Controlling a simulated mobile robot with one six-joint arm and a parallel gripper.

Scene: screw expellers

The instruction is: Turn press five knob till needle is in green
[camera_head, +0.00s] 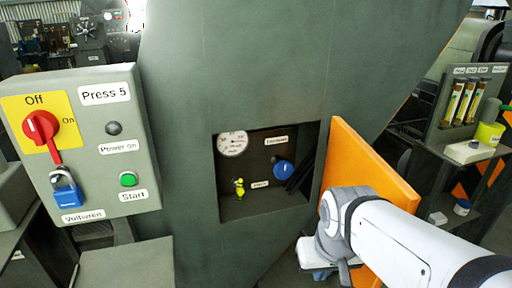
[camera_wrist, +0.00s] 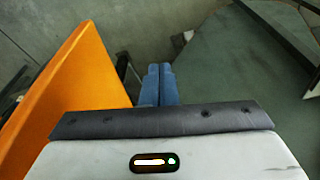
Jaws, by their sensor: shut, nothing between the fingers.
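The Press 5 machine has a dark recess with a round white gauge (camera_head: 232,143) at its upper left. The gauge is too small to tell where its needle points or where a green zone lies. A blue knob (camera_head: 283,170) sits in the recess, right of the gauge and a little lower. My gripper (camera_wrist: 159,68) is shut and empty in the wrist view, its blue fingers together beside the orange door. In the head view my arm's wrist is in front of the door, right of and below the knob; the fingertips are not clear there.
The orange door (camera_head: 365,180) stands open at the recess's right edge. A yellow-green valve (camera_head: 239,187) is low in the recess. The Press 5 control box (camera_head: 90,150) is at left, with a red switch (camera_head: 41,127) and blue padlock (camera_head: 68,195). A shelf unit stands at right.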

